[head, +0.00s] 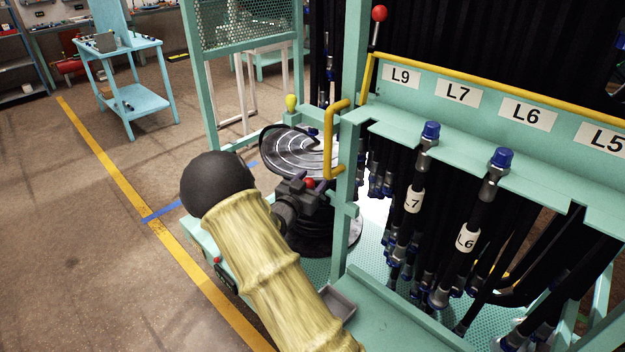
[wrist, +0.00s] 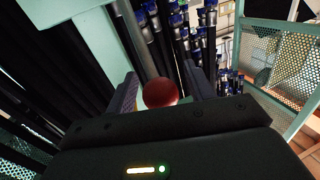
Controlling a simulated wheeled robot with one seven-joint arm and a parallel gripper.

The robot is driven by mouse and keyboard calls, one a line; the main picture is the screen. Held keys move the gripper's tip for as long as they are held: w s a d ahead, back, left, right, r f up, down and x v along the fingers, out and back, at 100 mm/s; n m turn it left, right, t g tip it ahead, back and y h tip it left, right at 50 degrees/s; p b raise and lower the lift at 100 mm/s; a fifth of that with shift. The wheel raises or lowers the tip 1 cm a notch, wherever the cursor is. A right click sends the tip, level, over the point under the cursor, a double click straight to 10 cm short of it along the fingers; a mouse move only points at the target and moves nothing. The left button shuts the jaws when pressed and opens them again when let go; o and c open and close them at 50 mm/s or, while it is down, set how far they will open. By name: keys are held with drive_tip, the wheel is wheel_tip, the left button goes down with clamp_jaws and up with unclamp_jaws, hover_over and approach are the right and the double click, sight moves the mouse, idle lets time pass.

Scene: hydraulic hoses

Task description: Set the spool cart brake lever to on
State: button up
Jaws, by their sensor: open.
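A lever with a red ball knob (head: 309,183) is at my gripper (head: 302,190), low on the near side of the teal spool cart (head: 345,215). In the wrist view the red knob (wrist: 160,92) sits between the two fingers of my gripper (wrist: 160,88), with a grey shaft (wrist: 138,40) running up behind it. The fingers are open, one on each side of the knob; whether either touches it I cannot tell. No on or off marking is readable at the lever. My arm hides part of the cart's lower near side.
A second red-knobbed lever (head: 379,13) stands on the cart's top. A yellow handle (head: 334,140) and a coiled hose (head: 300,150) are close to my gripper. Hanging hoses (head: 412,200) fill the right. Open floor (head: 90,240) lies left, with a blue side table (head: 128,88) beyond.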

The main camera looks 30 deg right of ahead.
drive_tip(key=shift+w+d, duration=0.15)
drive_tip(key=shift+d, duration=0.05)
drive_tip(key=shift+c, duration=0.2)
clamp_jaws()
